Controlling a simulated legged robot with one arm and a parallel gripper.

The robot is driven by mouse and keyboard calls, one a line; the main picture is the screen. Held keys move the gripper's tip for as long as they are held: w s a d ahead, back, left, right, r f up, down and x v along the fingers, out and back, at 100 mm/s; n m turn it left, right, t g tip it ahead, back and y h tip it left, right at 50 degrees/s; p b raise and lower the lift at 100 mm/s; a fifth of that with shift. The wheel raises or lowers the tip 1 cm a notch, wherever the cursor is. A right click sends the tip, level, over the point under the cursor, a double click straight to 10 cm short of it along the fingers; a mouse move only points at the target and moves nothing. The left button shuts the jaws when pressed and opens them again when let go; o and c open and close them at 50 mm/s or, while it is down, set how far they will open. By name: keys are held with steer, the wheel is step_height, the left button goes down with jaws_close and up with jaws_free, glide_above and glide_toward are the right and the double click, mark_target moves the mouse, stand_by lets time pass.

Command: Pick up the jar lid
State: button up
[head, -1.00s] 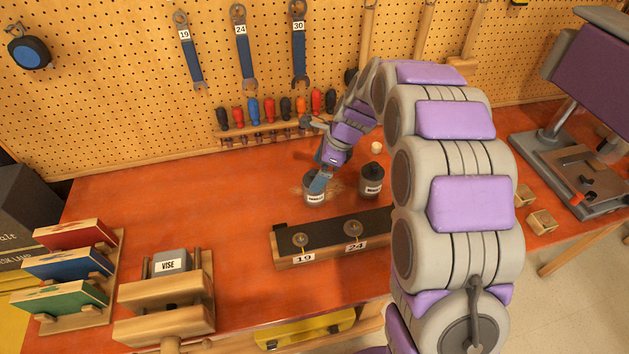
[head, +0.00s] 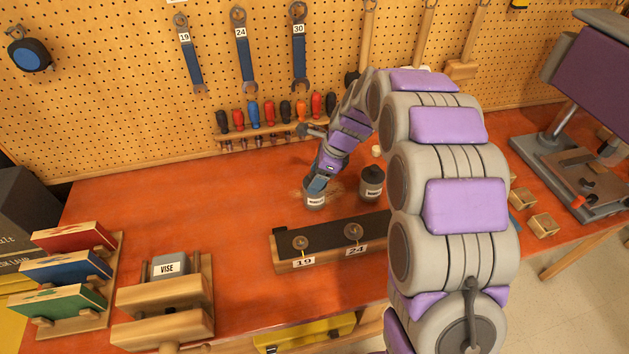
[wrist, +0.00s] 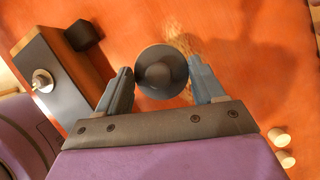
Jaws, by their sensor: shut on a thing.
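The jar lid (wrist: 160,72) is a dark grey disc with a round knob, seen from above in the wrist view. My gripper (wrist: 162,82) is shut on it, with one blue-grey finger at each side of the rim. In the head view my gripper (head: 316,186) is at the top of a small labelled jar (head: 314,201) on the red bench. The fingers hide the lid there, and I cannot tell whether it sits on the jar or just above it.
A second labelled jar with a dark lid (head: 371,183) stands close on the right. In front is a wooden block (head: 330,246) holding bolts marked 19 and 24. A vise (head: 168,290) stands front left.

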steer(key=c, duration=0.4)
steer(key=shift+o, duration=0.2)
